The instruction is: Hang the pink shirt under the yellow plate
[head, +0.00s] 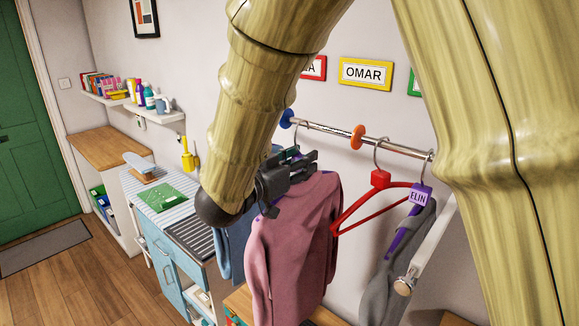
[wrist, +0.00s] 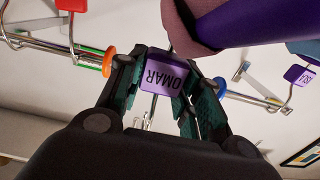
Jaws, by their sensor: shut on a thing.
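The pink shirt (head: 290,245) hangs from a purple hanger (wrist: 235,20) with a purple tag (wrist: 165,78) reading OMAR. My gripper (head: 295,168) is shut on the hanger at its tag, just below the rail. In the wrist view my gripper (wrist: 160,90) has a finger on each side of the tag. The hook rises near the rail between the blue and orange discs; I cannot tell whether it touches the rail. The yellow plate (head: 365,73), reading OMAR, is on the wall above the rail, up and right of my gripper.
The rail (head: 400,149) carries a blue disc (head: 287,118) and an orange disc (head: 357,137). An empty red hanger (head: 380,179) and a grey garment (head: 400,250) tagged ELIN hang right. A blue garment (head: 232,245) hangs behind the pink shirt. Red (head: 315,68) and green (head: 414,84) plates flank the yellow one.

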